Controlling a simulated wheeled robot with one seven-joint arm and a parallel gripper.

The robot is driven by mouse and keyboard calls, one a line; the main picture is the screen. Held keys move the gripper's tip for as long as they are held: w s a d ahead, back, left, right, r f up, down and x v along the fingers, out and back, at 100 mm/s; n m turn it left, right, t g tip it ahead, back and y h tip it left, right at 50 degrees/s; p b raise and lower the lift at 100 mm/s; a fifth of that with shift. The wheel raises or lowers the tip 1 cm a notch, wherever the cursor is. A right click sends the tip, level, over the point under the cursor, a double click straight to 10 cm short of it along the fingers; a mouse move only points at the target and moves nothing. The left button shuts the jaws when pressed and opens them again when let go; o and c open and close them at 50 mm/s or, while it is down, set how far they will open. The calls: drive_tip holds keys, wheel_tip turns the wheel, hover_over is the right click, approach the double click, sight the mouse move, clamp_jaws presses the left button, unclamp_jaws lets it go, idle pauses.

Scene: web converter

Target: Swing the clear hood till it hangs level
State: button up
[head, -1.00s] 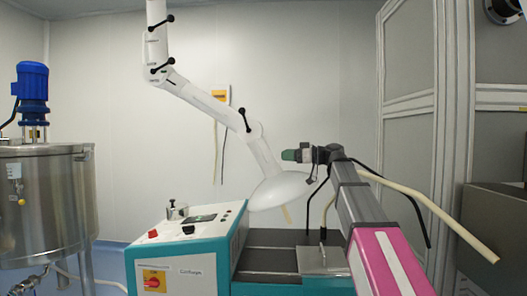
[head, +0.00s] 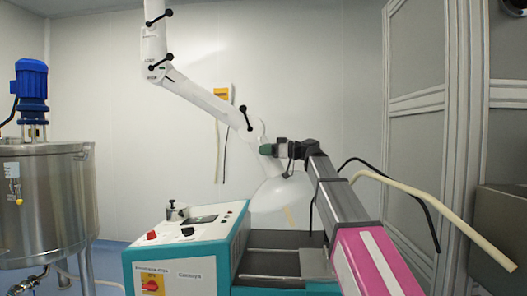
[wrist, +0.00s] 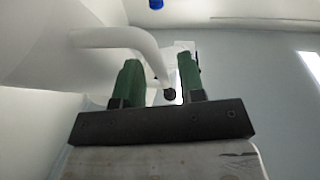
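The clear hood (head: 277,196) is a pale, translucent dome at the lower end of the white jointed extraction arm (head: 200,95). In the head view it hangs tilted above the machine. My gripper (head: 266,149), with green fingers, is at the hood's upper side, near where the arm meets it, and overlaps it in the picture. In the wrist view the gripper (wrist: 160,80) has its fingers apart.
A teal and white machine (head: 180,255) with a control panel stands below the hood. A steel tank (head: 42,200) with a blue motor is at the left. A beige hose (head: 440,210) and black cable arc at the right, before grey cabinet doors (head: 430,110).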

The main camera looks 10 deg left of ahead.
drive_tip(key=shift+w+a, duration=0.1)
drive_tip(key=shift+a, duration=0.45)
clamp_jaws()
drive_tip(key=shift+a+f+m+t+y, duration=0.15)
drive_tip(key=shift+a+f+y, duration=0.1)
drive_tip(key=shift+a+y, duration=0.45)
drive_tip(key=shift+a+f+m+t+y, duration=0.25)
drive_tip(key=shift+a+y, duration=0.2)
drive_tip(key=shift+y, duration=0.4)
drive_tip(key=shift+a+f+m+t+y, duration=0.1)
drive_tip(key=shift+a+f+y, duration=0.2)
drive_tip(key=shift+a+y, duration=0.4)
drive_tip(key=shift+d, duration=0.1)
unclamp_jaws()
